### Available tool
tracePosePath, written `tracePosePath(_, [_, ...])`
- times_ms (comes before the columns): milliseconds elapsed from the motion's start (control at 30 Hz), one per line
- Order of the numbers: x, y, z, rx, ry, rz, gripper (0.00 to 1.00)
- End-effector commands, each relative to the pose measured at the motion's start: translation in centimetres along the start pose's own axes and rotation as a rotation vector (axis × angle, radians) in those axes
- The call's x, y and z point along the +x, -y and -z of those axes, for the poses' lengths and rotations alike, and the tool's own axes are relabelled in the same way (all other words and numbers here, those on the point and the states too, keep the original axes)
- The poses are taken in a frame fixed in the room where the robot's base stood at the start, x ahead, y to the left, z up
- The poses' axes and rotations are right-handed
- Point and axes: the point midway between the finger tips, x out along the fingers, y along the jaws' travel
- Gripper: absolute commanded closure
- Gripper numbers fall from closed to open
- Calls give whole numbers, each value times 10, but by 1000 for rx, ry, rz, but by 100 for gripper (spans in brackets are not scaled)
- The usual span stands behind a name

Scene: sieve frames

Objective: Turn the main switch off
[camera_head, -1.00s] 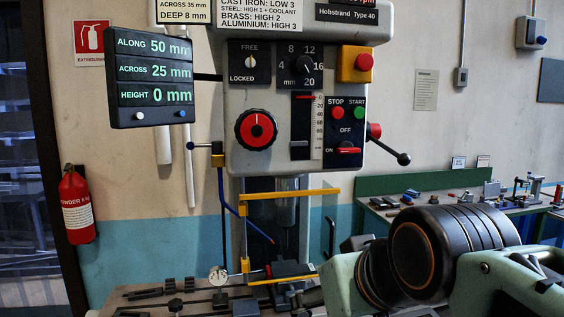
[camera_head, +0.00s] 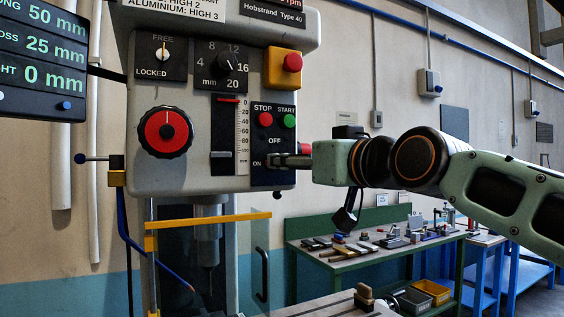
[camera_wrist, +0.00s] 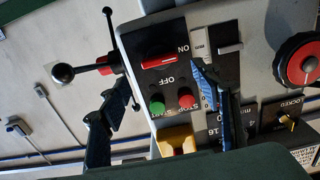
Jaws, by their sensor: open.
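The main switch is a red lever (camera_wrist: 158,62) on a black panel (camera_wrist: 170,80) of the drilling machine. In the wrist view, which is turned round, the lever lies on the side by the ON label, away from the OFF label. My gripper (camera_wrist: 155,75) is open and empty, with one finger on each side of the lever and button area. In the head view my gripper (camera_head: 287,161) is at the lower part of the switch panel (camera_head: 272,140) and hides the lever. Whether a finger touches the panel or lever cannot be told.
The red stop button (camera_head: 265,119) and green start button (camera_head: 289,120) sit just above the switch. A yellow box with a red emergency button (camera_head: 291,62) is higher. A black-knobbed feed handle (camera_wrist: 62,73) stands beside the panel. A workbench with tools (camera_head: 370,245) is lower right.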

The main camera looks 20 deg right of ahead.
Motion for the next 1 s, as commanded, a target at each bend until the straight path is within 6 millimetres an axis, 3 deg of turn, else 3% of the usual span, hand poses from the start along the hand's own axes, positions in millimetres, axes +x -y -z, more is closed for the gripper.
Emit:
tracePosePath(100, [25, 2, 0, -1, 3, 3, 42])
tracePosePath(300, [50, 1, 0, 0, 2, 2, 42])
tracePosePath(733, [59, 1, 0, 0, 1, 0, 42])
tracePosePath(1000, [59, 1, -1, 0, 1, 1, 71])
